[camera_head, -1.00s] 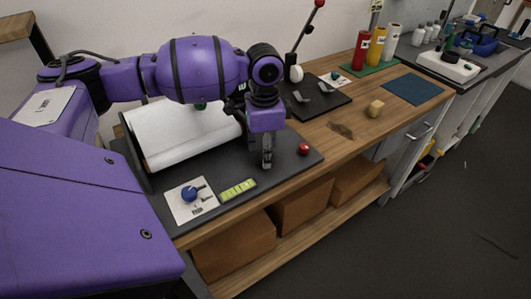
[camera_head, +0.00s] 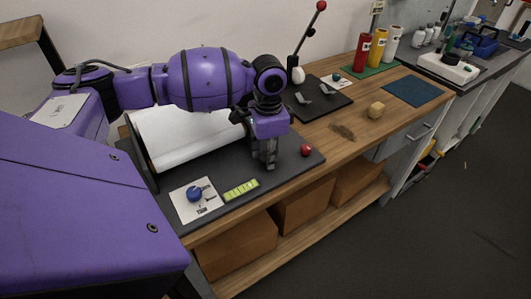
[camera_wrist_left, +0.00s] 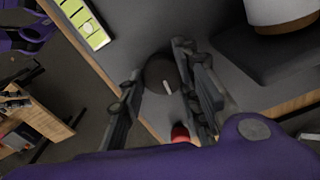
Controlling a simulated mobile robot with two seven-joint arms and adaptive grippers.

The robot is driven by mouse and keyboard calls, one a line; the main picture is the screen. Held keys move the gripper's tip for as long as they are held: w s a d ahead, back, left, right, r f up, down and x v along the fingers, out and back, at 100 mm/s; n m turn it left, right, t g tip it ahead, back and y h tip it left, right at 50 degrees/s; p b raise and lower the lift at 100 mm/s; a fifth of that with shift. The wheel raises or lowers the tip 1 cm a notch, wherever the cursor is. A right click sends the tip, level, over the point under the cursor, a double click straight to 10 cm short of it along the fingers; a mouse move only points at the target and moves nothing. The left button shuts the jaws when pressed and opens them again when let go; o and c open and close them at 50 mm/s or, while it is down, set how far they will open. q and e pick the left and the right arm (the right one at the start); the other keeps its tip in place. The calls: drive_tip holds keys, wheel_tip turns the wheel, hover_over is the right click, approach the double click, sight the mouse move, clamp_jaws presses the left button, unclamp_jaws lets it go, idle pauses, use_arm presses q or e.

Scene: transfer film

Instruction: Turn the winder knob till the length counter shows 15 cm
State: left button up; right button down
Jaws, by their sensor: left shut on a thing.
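The winder knob (camera_wrist_left: 162,74) is dark and round with a white mark, and it sits between the fingers of my left gripper in the left wrist view. My left gripper (camera_head: 270,164) points down at the right part of the dark winder board and is shut on this knob; its fingers hide the knob in the head view. The length counter (camera_head: 241,189) is a yellow-green strip left of the gripper, and it also shows in the left wrist view (camera_wrist_left: 85,24). Its digits are too small to read. The white film roll (camera_head: 185,143) lies behind. My right gripper is out of view.
A blue knob (camera_head: 194,194) on a white card stands left of the counter. A red ball-shaped knob (camera_head: 306,150) is close right of the gripper. A dark plate (camera_head: 318,101) with a tall lever is behind. Boxes (camera_head: 304,205) fill the shelf below.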

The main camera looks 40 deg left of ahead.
use_arm(q)
drive_tip(key=shift+s+d+r+n+p, duration=0.1)
drive_tip(key=shift+d+r+n+p, duration=0.1)
drive_tip(key=shift+r+n+p, duration=0.25)
drive_tip(key=shift+f+n, duration=0.15)
drive_tip(key=shift+n, duration=0.2)
drive_tip(key=shift+a+f+p, duration=0.1)
drive_tip(key=shift+f+p, duration=0.1)
drive_tip(key=shift+p, duration=0.1)
drive_tip(key=shift+f, duration=0.15)
drive_tip(key=o, duration=1.1)
drive_tip(key=shift+r, duration=0.25)
wheel_tip(320, 180, up, 12)
drive_tip(key=shift+f, duration=0.2)
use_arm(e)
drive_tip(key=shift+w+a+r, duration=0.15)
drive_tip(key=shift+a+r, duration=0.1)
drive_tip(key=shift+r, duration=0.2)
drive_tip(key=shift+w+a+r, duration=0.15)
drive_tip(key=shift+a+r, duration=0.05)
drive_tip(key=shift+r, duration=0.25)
